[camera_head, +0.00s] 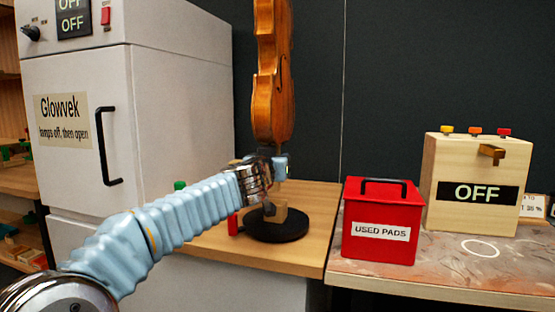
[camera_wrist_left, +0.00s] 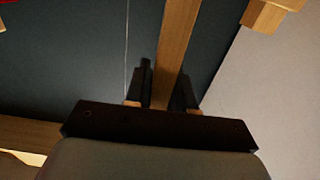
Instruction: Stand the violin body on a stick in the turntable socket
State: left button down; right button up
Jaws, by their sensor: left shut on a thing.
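The orange-brown violin body (camera_head: 272,85) is upright in the head view, its top cut off by the frame. My left gripper (camera_head: 278,168) is just below it, shut on the stick. The wrist view shows the wooden stick (camera_wrist_left: 174,50) between the two dark fingers (camera_wrist_left: 163,92). The black round turntable (camera_head: 276,230) stands on the bench below, with a small wooden socket block (camera_head: 280,214) on it. The gripper is above the block. Whether the stick's lower end is in the socket cannot be told. My right gripper is not in view.
A white cabinet (camera_head: 185,110) labelled Glowvek stands left of the wooden bench (camera_head: 318,215). A red used-pads bin (camera_head: 380,245) and a wooden box marked OFF (camera_head: 478,165) stand to the right. A green-capped item (camera_head: 180,185) is behind my left arm.

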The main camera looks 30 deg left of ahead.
aim_at(274, 190)
pick_arm(q)
jog(key=shift+f+b, duration=2.75)
jog(key=shift+f, duration=0.85)
jog(key=c, duration=0.9)
grip_release()
jog(key=shift+r, duration=0.1)
jog(key=shift+s, duration=0.15)
